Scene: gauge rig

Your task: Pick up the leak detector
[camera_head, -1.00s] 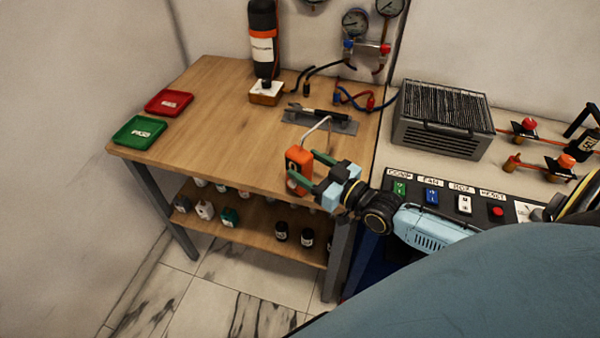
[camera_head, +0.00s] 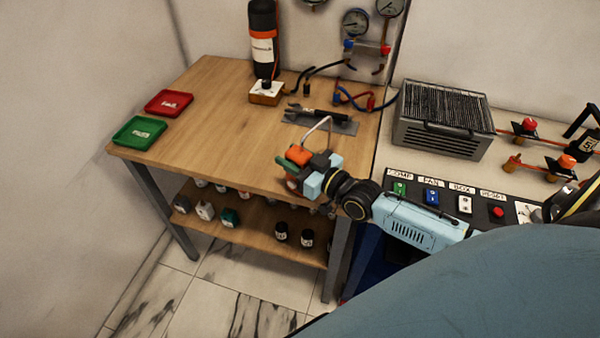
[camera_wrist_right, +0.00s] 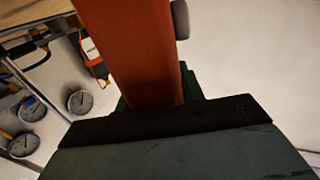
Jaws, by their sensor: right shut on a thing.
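The leak detector is an orange box-shaped handheld (camera_head: 299,155) with a thin pale curved probe rising from its top. It is at the front right of the wooden bench in the head view. My right gripper (camera_head: 298,166) is shut on it, with fingers around its body, hiding much of it. In the right wrist view the orange body (camera_wrist_right: 130,45) fills the middle, close between the fingers. Whether its base touches the bench cannot be told. My left gripper is not in view.
The wooden bench (camera_head: 215,120) carries a green tray (camera_head: 138,132), a red tray (camera_head: 168,102), a black bottle on a scale (camera_head: 265,92) and a grey mat with a dark tool (camera_head: 320,121). A finned grey unit (camera_head: 442,120) and a switch panel (camera_head: 450,200) stand right.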

